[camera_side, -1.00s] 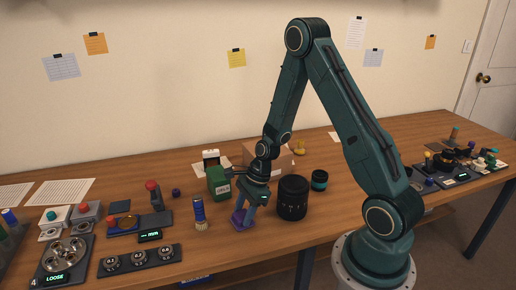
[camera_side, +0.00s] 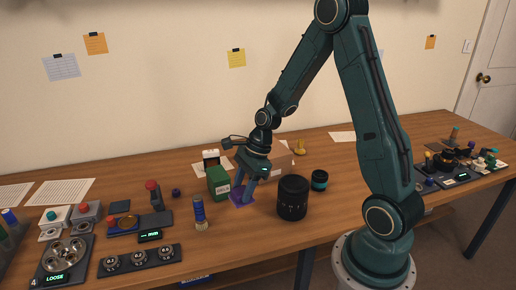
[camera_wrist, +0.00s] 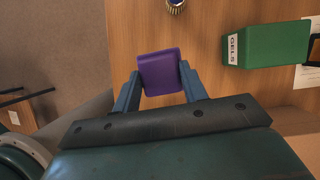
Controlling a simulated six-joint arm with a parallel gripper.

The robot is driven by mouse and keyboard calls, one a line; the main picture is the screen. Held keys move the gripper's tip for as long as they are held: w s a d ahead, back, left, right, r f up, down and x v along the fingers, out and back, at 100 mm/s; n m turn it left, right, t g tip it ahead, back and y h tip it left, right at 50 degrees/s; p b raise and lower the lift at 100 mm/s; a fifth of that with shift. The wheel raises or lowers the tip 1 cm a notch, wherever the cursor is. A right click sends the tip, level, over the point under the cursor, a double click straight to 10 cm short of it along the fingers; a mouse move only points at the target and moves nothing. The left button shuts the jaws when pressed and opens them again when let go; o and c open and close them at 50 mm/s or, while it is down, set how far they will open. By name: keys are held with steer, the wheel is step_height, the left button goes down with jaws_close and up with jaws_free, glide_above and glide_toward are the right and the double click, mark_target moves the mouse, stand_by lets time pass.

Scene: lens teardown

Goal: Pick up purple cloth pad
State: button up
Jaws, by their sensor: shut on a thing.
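The purple cloth pad (camera_wrist: 160,73) is a small, flat, rounded square. In the wrist view it sits between the two fingers of my gripper (camera_wrist: 160,88), which are shut on its left and right edges. In the side view the pad (camera_side: 241,198) shows at the fingertips of my gripper (camera_side: 244,193), near the table top and partly hidden by the fingers. I cannot tell whether it touches the table.
A green box labelled GELS (camera_side: 218,183) stands close behind to the left. A black lens barrel (camera_side: 292,198) stands to the right, and a blue brush (camera_side: 200,213) to the left. Bare table (camera_side: 245,235) lies in front.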

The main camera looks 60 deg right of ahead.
mark_target(243, 190)
step_height(243, 190, up, 11)
stand_by(0.4)
stand_by(0.5)
